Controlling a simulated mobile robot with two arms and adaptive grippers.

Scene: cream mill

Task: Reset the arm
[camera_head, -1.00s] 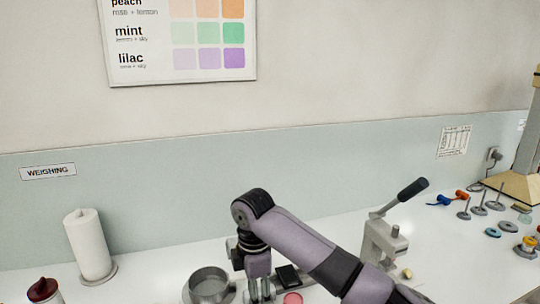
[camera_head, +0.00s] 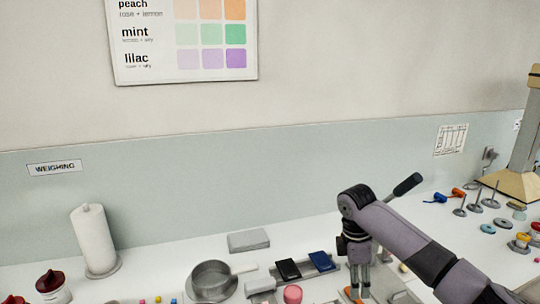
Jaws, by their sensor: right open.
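My right arm (camera_head: 420,250) reaches in from the lower right and bends down at its wrist. My right gripper (camera_head: 359,288) points down over the bench, with nothing seen held between its fingers. It is open. A small orange thing (camera_head: 348,293) shows by its fingertips; I cannot tell whether they touch. The lever press is mostly hidden behind my arm, with its dark handle (camera_head: 406,185) sticking up. My left gripper is not in view.
Left of my gripper are a pink round piece (camera_head: 292,294), a black pad (camera_head: 288,269), a blue pad (camera_head: 321,261), a grey pan (camera_head: 213,281) and a grey block (camera_head: 248,240). A paper roll (camera_head: 93,240) stands farther left. Pegs and rings (camera_head: 490,203) lie at right.

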